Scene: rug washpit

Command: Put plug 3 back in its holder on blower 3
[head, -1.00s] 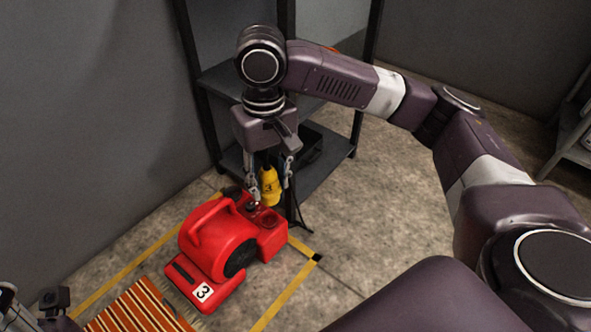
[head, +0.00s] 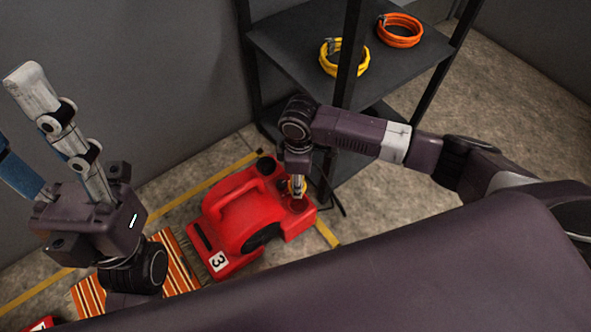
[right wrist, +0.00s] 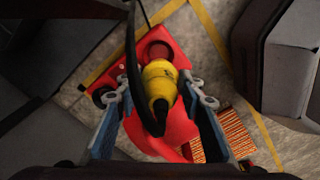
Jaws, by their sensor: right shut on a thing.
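The red blower 3 (head: 235,212), with a white "3" label, stands on the floor. In the right wrist view its round dark-red holder (right wrist: 157,50) shows at the end of the plug. My right gripper (head: 297,190) is shut on the yellow plug 3 (right wrist: 160,79), just over the blower's right end. The plug's front end overlaps the holder in the picture; I cannot tell if it is inside. A black cord (right wrist: 132,55) runs from the plug's back. My left gripper (head: 30,125) points up at the left, empty, its fingers apart.
A dark shelf rack (head: 290,50) stands behind, with a yellow coil (head: 330,66) and an orange coil (head: 402,42) on it. A striped rug (head: 178,262) lies left of the blower. Yellow tape (head: 205,185) marks the floor. Another red object (head: 40,325) shows at the lower left.

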